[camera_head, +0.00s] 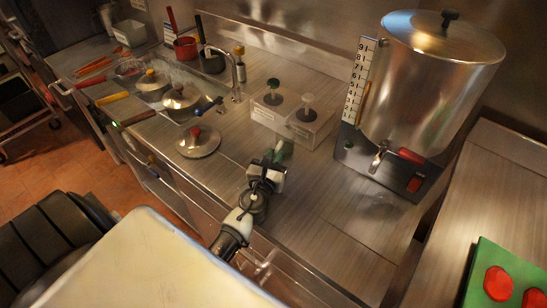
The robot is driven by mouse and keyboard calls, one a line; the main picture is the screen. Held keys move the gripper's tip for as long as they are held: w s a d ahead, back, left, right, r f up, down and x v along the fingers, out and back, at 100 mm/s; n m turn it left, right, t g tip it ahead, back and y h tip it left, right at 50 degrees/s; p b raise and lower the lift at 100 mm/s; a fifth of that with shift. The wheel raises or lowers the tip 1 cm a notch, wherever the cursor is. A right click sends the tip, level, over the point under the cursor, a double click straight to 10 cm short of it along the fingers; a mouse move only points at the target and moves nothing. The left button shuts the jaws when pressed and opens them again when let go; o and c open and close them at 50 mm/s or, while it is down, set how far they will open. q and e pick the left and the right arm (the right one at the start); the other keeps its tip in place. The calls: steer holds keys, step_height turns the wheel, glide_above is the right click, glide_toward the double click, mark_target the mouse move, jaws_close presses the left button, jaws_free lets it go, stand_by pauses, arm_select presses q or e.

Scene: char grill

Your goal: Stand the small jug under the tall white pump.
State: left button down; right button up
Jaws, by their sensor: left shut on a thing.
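The tall white pump (308,102) stands in the right half of a clear box on the steel counter. A green-topped pump (273,86) stands in the left half. My left gripper (274,163) is over the counter, in front of the box and a little apart from it in the picture. It is shut on a small dark greenish thing (284,150), which I take to be the small jug. The gripper hides most of it, so its shape and tilt are unclear. My right gripper is not in view.
A large steel urn (430,85) with a tap (378,158) stands at the right. A sink with a faucet (237,70), pans and a loose lid (199,141) are at the left. The counter (325,205) right of my gripper is clear. A green board (505,280) lies at far right.

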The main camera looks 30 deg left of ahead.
arm_select(q)
steer(key=c, duration=1)
jaws_free()
steer(key=shift+c, duration=0.2)
steer(key=shift+s+a, duration=0.2)
steer(key=shift+s, duration=2)
steer(key=shift+s+a+b, duration=0.2)
steer(key=shift+s+b, duration=0.6)
steer(key=shift+s, duration=2.05)
